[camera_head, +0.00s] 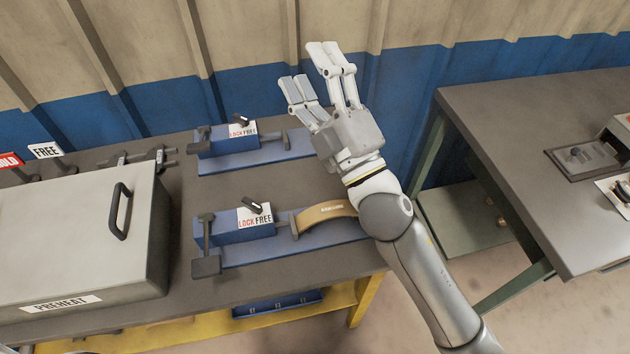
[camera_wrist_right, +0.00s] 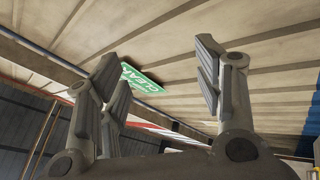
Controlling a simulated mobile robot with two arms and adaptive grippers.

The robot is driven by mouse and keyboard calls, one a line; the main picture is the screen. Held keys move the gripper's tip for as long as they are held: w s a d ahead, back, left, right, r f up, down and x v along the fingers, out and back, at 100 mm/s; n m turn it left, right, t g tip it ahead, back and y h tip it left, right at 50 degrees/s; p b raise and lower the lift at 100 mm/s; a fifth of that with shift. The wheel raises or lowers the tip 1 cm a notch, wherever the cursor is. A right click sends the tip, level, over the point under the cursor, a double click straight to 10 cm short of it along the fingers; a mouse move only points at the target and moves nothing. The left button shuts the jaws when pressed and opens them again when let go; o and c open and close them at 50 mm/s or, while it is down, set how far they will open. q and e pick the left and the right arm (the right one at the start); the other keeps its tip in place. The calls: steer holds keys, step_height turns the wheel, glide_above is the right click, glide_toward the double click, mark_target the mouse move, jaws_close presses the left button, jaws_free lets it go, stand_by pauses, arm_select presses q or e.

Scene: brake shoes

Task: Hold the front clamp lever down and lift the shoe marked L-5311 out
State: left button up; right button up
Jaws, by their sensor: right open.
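The front clamp (camera_head: 245,229) is a blue block on a blue base plate with a LOCK/FREE label and a small black handle on top. Its lever (camera_head: 207,243) is a dark bar with a square pad at the left end. A tan curved shoe (camera_head: 325,214) sits in this clamp; its white marking is too small to read. My right gripper (camera_head: 320,72) is open and empty, raised above and behind the clamps, fingers pointing up. Its open fingers also show in the right wrist view (camera_wrist_right: 165,85).
A rear clamp (camera_head: 225,142) stands behind, with no shoe seen in it. A grey PREHEAT box (camera_head: 75,245) with a black handle fills the left of the bench. A second table (camera_head: 530,120) stands at the right across a gap. A ribbed wall rises behind.

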steer(key=s+a+r+n+g+y, duration=0.4)
steer(key=s+a+n+g+y, duration=0.7)
steer(key=n+g, duration=0.6)
steer(key=s+a+f+n+g+h, duration=0.4)
steer(key=a+f+n+g+h, duration=0.15)
steer(key=n, duration=0.45)
steer(key=n+t+h, duration=0.3)
steer(key=n+h, duration=0.6)
steer(key=h, duration=1.1)
glide_above(315, 214)
step_height(315, 214, down, 20)
steer(key=r, duration=0.1)
steer(key=shift+d+f+y, duration=0.1)
steer(key=shift+f+y, duration=0.15)
steer(key=shift+f, duration=0.25)
arm_select(q)
steer(key=r+p, duration=0.2)
steer(key=shift+w+r+p, duration=0.25)
steer(key=shift+r+p, duration=0.05)
arm_select(e)
step_height(315, 214, down, 10)
steer(key=shift+f, duration=0.15)
